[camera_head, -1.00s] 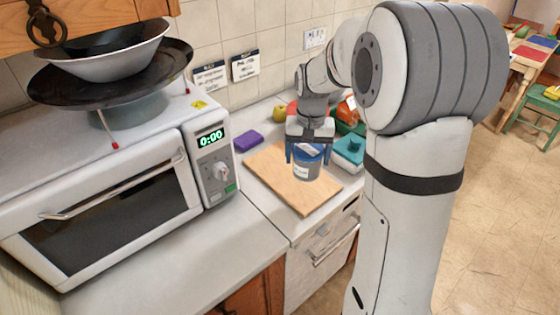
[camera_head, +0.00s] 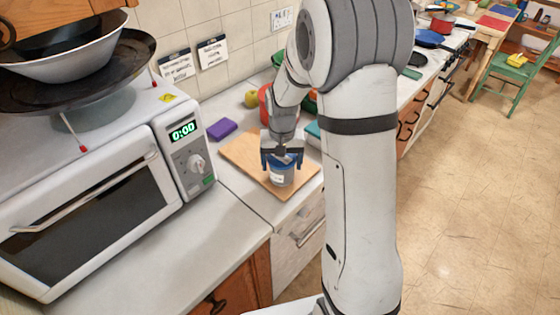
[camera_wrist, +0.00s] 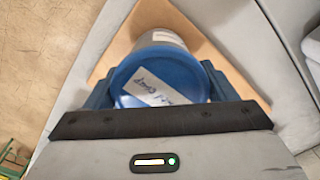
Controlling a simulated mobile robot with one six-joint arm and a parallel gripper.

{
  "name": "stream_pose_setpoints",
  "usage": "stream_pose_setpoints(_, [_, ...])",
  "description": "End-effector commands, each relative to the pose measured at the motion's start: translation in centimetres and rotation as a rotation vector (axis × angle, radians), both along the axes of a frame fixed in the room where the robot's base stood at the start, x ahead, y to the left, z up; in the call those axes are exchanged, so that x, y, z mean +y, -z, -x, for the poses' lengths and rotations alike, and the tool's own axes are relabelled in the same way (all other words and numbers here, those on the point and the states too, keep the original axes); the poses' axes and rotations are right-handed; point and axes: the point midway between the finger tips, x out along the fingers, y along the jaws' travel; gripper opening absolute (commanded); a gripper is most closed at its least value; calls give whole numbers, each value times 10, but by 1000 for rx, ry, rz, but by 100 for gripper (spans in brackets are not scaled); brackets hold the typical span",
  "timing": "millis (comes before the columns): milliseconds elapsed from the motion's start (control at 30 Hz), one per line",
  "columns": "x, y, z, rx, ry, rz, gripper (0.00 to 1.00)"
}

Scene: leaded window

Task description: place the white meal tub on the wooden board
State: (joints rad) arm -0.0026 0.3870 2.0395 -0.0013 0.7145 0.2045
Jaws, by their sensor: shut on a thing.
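The meal tub (camera_head: 281,177) has a pale body and a blue lid. In the head view it is upright at the wooden board (camera_head: 240,150), over the board's right part. I cannot tell whether its base touches the board. My gripper (camera_head: 282,163) is shut around the tub from above. In the wrist view, the fingers of my gripper (camera_wrist: 160,92) flank the blue lid of the tub (camera_wrist: 150,75), which bears a handwritten label. The board (camera_wrist: 205,50) shows behind and around the tub. The tub's far side is hidden.
A purple block (camera_head: 222,129) lies by the board's back left corner. A yellow fruit (camera_head: 251,99) and a red item (camera_head: 265,105) stand behind it. A microwave (camera_head: 100,190) fills the left. Counter in front of the board (camera_head: 190,245) is clear.

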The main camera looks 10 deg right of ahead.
Motion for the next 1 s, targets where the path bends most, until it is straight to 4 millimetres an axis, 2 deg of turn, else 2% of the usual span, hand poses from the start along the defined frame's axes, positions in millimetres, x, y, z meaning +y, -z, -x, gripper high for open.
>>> stream_pose_setpoints(200, [0, 4, 0, -1, -1, 0, 42])
stream_pose_setpoints(233, [0, 3, 0, 0, -1, 0, 81])
stream_pose_setpoints(467, [1, 3, 0, 0, -1, 0, 99])
stream_pose_setpoints(800, [1, -4, 0, -1, -2, 0, 100])
stream_pose_setpoints(867, [1, -10, -1, -2, -2, 0, 100])
stream_pose_setpoints(1000, [1, -38, -1, -6, -2, 0, 100])
